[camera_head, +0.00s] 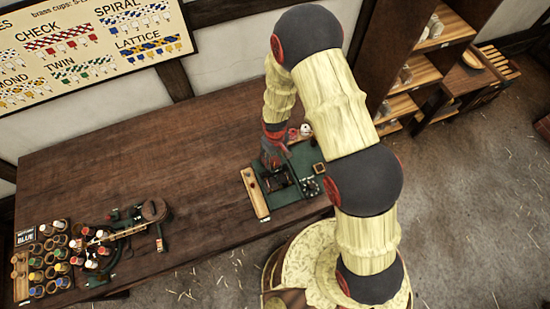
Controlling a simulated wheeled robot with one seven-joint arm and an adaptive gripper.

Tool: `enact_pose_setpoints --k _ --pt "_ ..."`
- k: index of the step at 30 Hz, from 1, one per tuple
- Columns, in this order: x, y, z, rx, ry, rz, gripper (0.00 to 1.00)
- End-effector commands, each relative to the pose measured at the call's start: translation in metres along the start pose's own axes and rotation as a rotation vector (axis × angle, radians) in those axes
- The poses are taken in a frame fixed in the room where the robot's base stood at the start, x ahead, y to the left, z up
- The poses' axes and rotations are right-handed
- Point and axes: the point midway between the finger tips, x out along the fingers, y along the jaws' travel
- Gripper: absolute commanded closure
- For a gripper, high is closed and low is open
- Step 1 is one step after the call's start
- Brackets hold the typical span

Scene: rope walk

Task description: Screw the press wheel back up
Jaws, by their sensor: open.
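A small dark green station (287,199) stands at the right end of the wooden table, with dark round parts on it. A small black knobbed, wheel-like part (310,187) sits at its right side; I cannot tell for sure whether it is the press wheel. My gripper (270,164) is open and points down at the back left of the station, over or beside a dark part (276,182). The view is too small to tell whether it touches anything. My arm hides part of the station's right and back.
The wooden table (150,150) is largely bare in the middle. At its left end are a rack of several coloured cups (47,262) and a curved dark device (125,236). A pale wooden strip (256,194) edges the station. Shelves (412,100) stand behind, right of my arm.

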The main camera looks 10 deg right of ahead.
Motion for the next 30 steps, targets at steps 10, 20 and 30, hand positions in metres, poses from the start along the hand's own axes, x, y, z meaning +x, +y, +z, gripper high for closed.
enact_pose_setpoints --k 10,20,30 --pt "0.02 0.0 -0.001 0.001 0.002 0.001 0.45" --pt "0.021 0.0 -0.001 0.001 0.002 0.001 0.51" --pt "0.02 0.0 -0.001 0.001 0.002 0.001 0.7"
